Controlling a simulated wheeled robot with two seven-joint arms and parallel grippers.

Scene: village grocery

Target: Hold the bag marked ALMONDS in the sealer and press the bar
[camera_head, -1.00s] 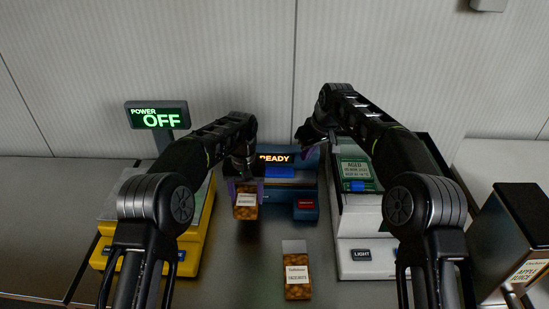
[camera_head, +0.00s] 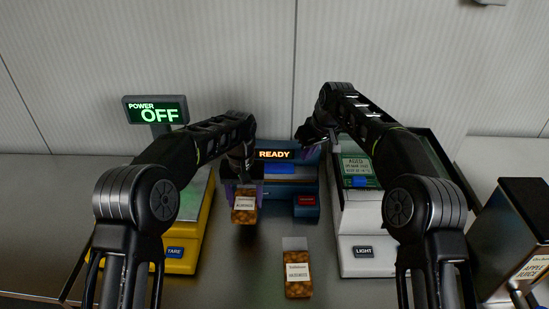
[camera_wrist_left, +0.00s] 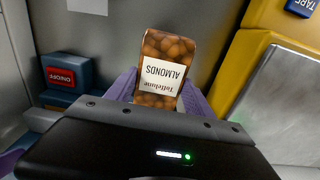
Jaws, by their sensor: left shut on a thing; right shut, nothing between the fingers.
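The bag marked ALMONDS (camera_wrist_left: 162,70) is brown with a white label. It is in my left gripper (camera_wrist_left: 163,92), whose purple fingers are shut on its two sides. In the head view the bag (camera_head: 244,212) hangs below the left gripper (camera_head: 243,188), in front of the left part of the blue sealer (camera_head: 305,190). The sealer's display (camera_head: 273,154) reads READY, and a red button (camera_head: 306,200) is at its front right. My right gripper (camera_head: 308,151) is shut and empty, above the sealer's right back part. The arms hide part of the sealer.
Another brown bag (camera_head: 298,284) lies on the counter in front, its label too small to read surely. A yellow scale (camera_head: 186,240) is at left, with a display (camera_head: 157,111) reading POWER OFF. A white device (camera_head: 360,225) and a dark apple juice box (camera_head: 520,235) are at right.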

